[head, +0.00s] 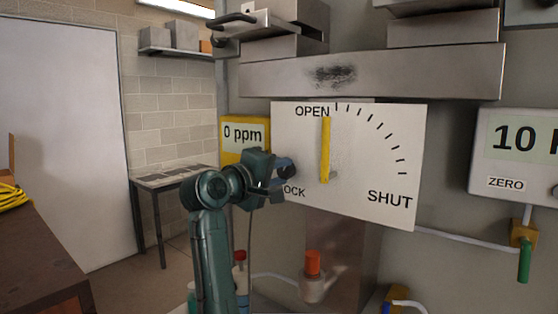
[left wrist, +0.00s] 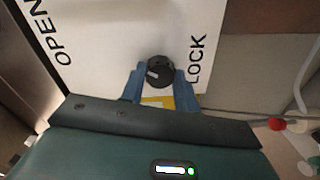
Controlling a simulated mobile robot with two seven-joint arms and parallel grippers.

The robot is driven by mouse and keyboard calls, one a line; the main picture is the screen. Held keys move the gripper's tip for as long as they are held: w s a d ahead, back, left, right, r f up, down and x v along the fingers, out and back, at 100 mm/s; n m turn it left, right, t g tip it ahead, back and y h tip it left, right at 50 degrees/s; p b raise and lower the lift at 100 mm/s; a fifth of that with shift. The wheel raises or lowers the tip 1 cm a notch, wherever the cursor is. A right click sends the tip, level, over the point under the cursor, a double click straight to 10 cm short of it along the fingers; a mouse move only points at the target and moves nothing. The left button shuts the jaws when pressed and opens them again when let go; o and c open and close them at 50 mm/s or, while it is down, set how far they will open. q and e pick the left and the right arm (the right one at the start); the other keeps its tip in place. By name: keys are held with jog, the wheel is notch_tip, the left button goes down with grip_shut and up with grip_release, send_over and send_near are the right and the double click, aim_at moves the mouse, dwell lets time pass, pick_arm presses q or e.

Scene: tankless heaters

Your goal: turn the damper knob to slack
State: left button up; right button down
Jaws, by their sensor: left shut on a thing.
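The damper knob is a small black round knob (head: 287,169) at the left edge of a white dial plate (head: 375,150), beside the partly hidden word LOCK. In the left wrist view the knob (left wrist: 161,71) sits between my two blue fingertips and shows a pale mark on its left side. My left gripper (head: 278,173) is shut on the knob, with a finger on each side in the wrist view (left wrist: 160,84). The word slack is not visible. My right gripper is not in view.
A yellow lever (head: 325,150) on the plate points up at OPEN. A yellow 0 ppm meter (head: 231,152) is just behind my gripper. A readout box with a ZERO button (head: 507,184) is at right.

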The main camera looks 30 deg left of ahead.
pick_arm(q)
jog(key=shift+n+p, duration=0.5)
jog(key=shift+n, duration=1.1)
jog(key=o, duration=1)
jog(key=s, duration=0.4)
jog(key=s+b, duration=0.1)
jog(key=s, duration=0.3)
jog(key=s+a+b, duration=0.1)
jog(key=s, duration=0.4)
jog(key=shift+a+r, duration=0.1)
jog(key=shift+r, duration=0.2)
